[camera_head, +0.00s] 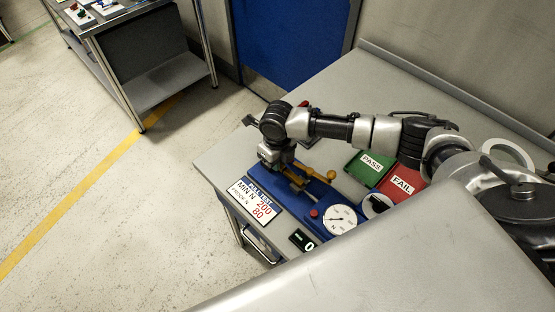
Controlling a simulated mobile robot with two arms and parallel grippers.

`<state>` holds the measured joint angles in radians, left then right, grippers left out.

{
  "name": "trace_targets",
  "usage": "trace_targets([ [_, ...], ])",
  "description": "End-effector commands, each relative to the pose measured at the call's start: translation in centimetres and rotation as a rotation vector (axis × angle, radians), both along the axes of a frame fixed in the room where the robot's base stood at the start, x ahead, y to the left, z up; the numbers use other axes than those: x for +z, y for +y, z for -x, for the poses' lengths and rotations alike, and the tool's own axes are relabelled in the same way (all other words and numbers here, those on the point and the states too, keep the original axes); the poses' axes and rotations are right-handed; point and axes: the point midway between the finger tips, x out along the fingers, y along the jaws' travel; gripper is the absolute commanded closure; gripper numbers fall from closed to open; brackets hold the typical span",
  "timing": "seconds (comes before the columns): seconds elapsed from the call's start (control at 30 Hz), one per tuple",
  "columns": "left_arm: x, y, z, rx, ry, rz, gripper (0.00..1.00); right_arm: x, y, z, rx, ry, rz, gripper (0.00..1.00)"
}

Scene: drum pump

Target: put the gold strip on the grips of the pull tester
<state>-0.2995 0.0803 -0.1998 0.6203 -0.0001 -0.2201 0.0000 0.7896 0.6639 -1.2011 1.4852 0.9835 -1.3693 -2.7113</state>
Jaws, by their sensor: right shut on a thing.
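The pull tester (316,204) is a blue bench device with a round white dial (340,219), a red button and a small black display reading 0. My right gripper (285,173) points down over the far-left end of the tester, shut on the gold strip (294,180). Part of the strip shows below and right of the fingers, close above or at the tester's bed; I cannot tell whether it touches the grips. The gripper and wrist hide the rest of the strip and much of the grips. My left gripper is not in view.
A yellow lever with a knob (331,175) stands right beside the strip. A green PASS tray (369,168) and a red FAIL tray (401,185) lie to the right, under my arm. A limits sign (254,203) stands at the front left.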

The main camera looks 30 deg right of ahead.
Motion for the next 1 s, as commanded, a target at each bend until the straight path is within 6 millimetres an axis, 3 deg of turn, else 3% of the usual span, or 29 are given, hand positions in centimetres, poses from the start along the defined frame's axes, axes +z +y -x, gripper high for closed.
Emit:
trace_targets([
  [0.03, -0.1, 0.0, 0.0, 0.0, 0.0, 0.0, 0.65, -0.7, 0.0, 0.5, 0.001, 0.015, 0.003, 1.0],
  [1.0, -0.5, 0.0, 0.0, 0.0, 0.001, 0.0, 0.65, -1.7, 0.1, 0.6, -0.001, 0.018, 0.003, 1.0],
])
